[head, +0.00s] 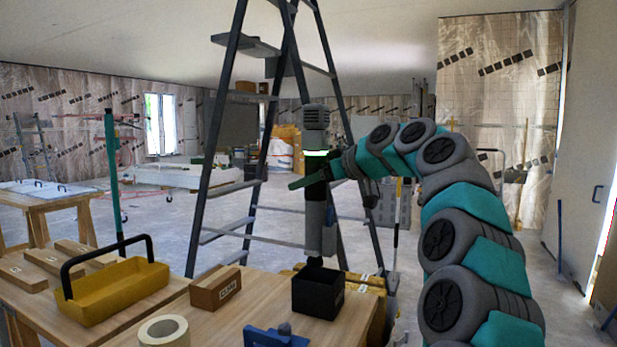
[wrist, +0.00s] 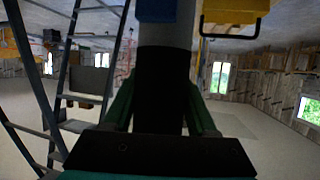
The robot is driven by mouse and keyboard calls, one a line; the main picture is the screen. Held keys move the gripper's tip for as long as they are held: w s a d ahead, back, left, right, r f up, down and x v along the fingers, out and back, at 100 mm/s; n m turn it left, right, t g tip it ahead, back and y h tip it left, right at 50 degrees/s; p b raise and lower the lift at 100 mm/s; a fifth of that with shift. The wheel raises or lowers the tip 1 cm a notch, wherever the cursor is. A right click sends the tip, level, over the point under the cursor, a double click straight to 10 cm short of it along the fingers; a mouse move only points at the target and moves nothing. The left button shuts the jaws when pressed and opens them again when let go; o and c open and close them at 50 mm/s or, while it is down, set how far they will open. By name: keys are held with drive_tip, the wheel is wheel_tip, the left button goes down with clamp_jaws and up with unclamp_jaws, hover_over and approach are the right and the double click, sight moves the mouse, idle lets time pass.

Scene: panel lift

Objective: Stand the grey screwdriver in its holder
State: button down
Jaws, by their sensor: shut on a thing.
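The grey screwdriver (head: 321,225) is a thick power tool with a ribbed grey top, a lit green band and a dark middle. It is held about upright, and its grey and black body also shows in the wrist view (wrist: 166,70). My gripper (head: 312,178) has green fingers shut on its dark middle. The holder is a black open box (head: 318,292) on the wooden bench, directly below the screwdriver in the head view. The dark lower end appears at the holder's rim; I cannot tell whether it is inside.
A yellow tool tray (head: 120,292) with a black handle, a cardboard box (head: 215,289), a tape roll (head: 164,331) and a blue clamp-like thing (head: 275,337) are on the bench (head: 245,315). A stepladder (head: 222,130) stands behind. Another table (head: 45,200) is left.

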sight(308, 223)
drive_tip(key=shift+f+b, duration=0.9)
drive_tip(key=shift+f, duration=0.8)
drive_tip(key=shift+d+f+b, duration=0.1)
drive_tip(key=shift+f+b, duration=2.9)
drive_tip(key=shift+b, duration=0.05)
idle(2.2)
unclamp_jaws()
idle(0.4)
